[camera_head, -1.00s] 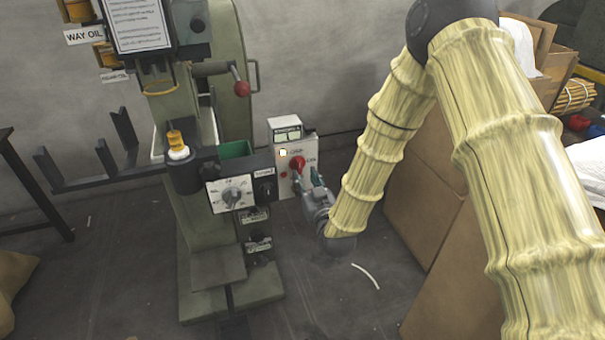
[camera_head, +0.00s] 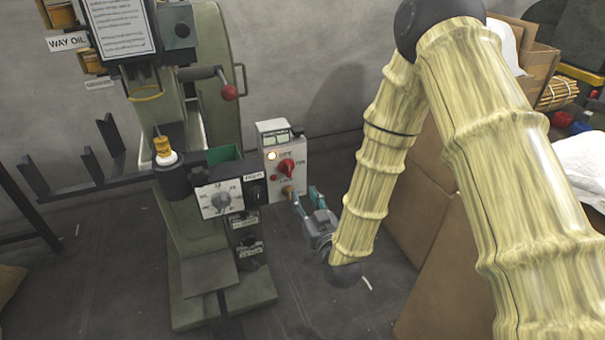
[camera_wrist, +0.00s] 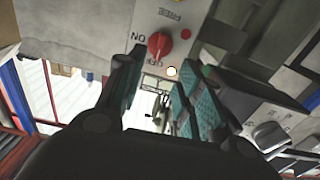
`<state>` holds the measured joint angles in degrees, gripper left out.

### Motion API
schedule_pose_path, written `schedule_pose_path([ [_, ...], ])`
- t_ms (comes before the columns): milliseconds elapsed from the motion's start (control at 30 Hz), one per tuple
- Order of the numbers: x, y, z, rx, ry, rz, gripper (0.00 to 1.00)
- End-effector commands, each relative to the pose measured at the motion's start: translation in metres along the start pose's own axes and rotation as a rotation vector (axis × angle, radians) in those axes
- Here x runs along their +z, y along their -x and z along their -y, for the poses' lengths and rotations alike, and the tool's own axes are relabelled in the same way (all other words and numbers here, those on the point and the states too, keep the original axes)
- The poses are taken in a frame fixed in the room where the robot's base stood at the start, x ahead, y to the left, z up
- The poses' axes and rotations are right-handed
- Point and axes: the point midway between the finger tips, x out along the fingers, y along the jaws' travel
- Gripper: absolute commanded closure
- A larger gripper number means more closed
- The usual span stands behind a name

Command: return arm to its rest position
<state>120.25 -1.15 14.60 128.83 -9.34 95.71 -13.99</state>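My gripper (camera_head: 305,196) is just below and right of the grey-white control box (camera_head: 303,155) beside the press, apart from the red rotary knob (camera_head: 287,166). In the wrist view, its teal-padded fingers (camera_wrist: 160,95) are spread with nothing between them. The red knob also shows in the wrist view (camera_wrist: 158,45), beyond the fingertips, by the ON and OFF labels. A round pale lamp (camera_head: 271,156) on the box looks lit. My arm, in a yellowish ribbed sleeve, reaches down from the upper right and hides part of the floor and boxes.
The green rivet press (camera_head: 215,110) with its dial panel (camera_head: 220,199) and red-ball lever (camera_head: 229,92) stands left of my gripper. Cardboard boxes (camera_head: 440,240) stand close on the right, behind my arm. A dark rack (camera_head: 95,188) is at left. Floor below the gripper is mostly clear.

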Motion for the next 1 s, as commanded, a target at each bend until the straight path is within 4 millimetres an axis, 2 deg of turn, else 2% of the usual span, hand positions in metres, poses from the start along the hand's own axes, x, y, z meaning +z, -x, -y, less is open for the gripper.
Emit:
schedule_pose_path([
  [167, 0.009, 0.003, -0.001, 0.001, -0.003, 0.026, 0.64],
  [267, 0.035, 0.015, -0.006, 0.005, -0.012, 0.105, 0.64],
  [367, 0.078, 0.038, -0.014, 0.014, -0.032, 0.242, 0.64],
  [500, 0.144, 0.085, -0.025, 0.034, -0.068, 0.466, 0.64],
  [567, 0.169, 0.108, -0.030, 0.045, -0.084, 0.561, 0.64],
  [700, 0.222, 0.169, -0.038, 0.076, -0.125, 0.781, 0.64],
  [767, 0.242, 0.198, -0.041, 0.092, -0.144, 0.874, 0.64],
  [900, 0.279, 0.268, -0.047, 0.134, -0.189, 1.087, 0.64],
  [1000, 0.296, 0.313, -0.049, 0.165, -0.218, 1.217, 0.64],
])
